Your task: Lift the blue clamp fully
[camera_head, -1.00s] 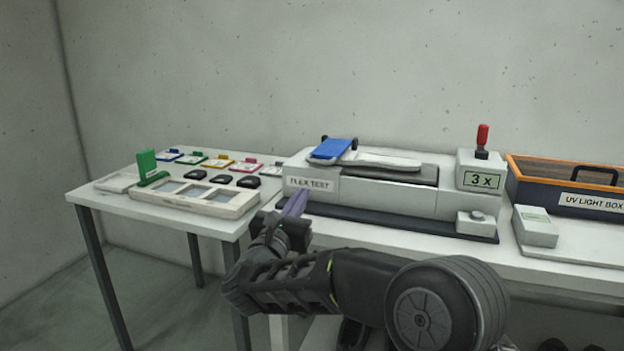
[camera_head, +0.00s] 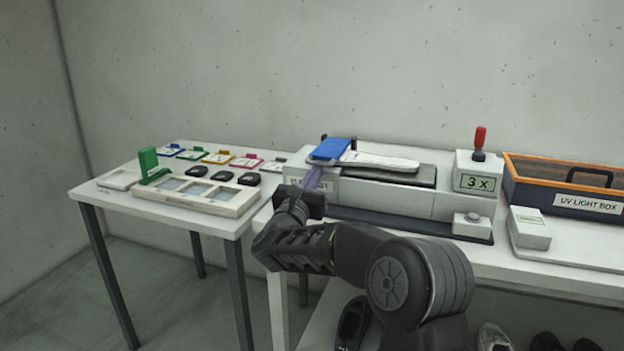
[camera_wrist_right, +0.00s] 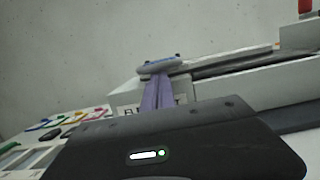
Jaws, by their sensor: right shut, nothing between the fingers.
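The blue clamp (camera_head: 331,149) sits at the left end of the white flex test machine (camera_head: 400,197), over the heel end of a pale sole (camera_head: 380,162). My right gripper (camera_head: 316,172) is shut and empty, its purple fingers pointing up at the clamp's front lower edge. In the right wrist view the closed fingers (camera_wrist_right: 158,88) reach up to the underside of a rounded grey-blue part (camera_wrist_right: 160,66); I cannot tell whether they touch it. The gripper hides part of the flex test label. My left gripper is not in view.
A red-handled lever (camera_head: 479,140) stands on the counter box (camera_head: 478,182) at the machine's right end. The orange-rimmed UV light box (camera_head: 570,204) is farther right. A side table (camera_head: 90,192) on the left holds coloured cards, black pieces and a green stand.

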